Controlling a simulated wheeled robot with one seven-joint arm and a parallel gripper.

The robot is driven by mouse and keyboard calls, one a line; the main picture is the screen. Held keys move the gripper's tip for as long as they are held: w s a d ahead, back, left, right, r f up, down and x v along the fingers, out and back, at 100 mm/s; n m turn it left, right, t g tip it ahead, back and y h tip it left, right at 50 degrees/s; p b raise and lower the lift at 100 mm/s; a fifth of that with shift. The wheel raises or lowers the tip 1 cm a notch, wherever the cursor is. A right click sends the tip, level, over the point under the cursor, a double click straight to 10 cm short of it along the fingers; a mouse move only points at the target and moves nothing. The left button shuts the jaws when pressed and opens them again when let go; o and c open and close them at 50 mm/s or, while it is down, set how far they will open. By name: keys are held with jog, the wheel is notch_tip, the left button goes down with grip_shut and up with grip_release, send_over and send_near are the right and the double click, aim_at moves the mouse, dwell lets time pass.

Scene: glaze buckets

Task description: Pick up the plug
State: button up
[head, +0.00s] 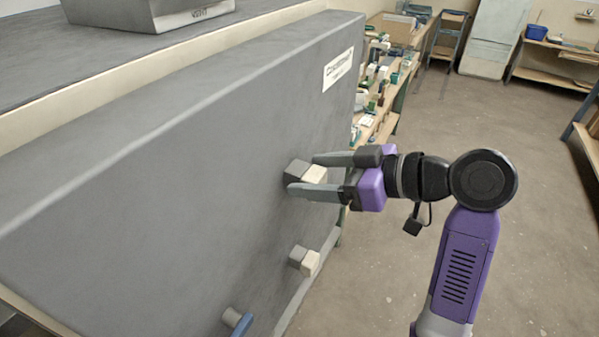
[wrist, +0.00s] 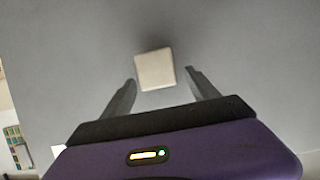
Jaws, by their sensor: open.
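A cream plug (head: 314,173) sits on a dark grey block on the side of a large grey cabinet (head: 180,170). In the wrist view the plug (wrist: 155,69) shows as a pale square, just ahead of the fingertips and a little nearer the left one. My gripper (head: 303,173) is open, with one finger above and one below the plug in the head view. In the wrist view my gripper (wrist: 161,79) shows clear gaps on both sides. I cannot tell whether a finger touches the plug. A second cream plug (head: 311,263) sits on a similar block lower down.
A blue-handled part (head: 238,322) juts from the cabinet at the bottom. A grey box (head: 150,12) stands on the surface behind. A cluttered workbench (head: 388,125) runs beyond the cabinet. The floor (head: 500,120) on the right is open.

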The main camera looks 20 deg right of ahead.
jog(key=shift+x, duration=0.75)
grip_shut()
jog(key=shift+b, duration=0.35)
jog(key=s+d, duration=1)
jog(key=s, duration=0.4)
jog(key=shift+s+d, duration=0.3)
jog(key=shift+s+d+r, duration=0.1)
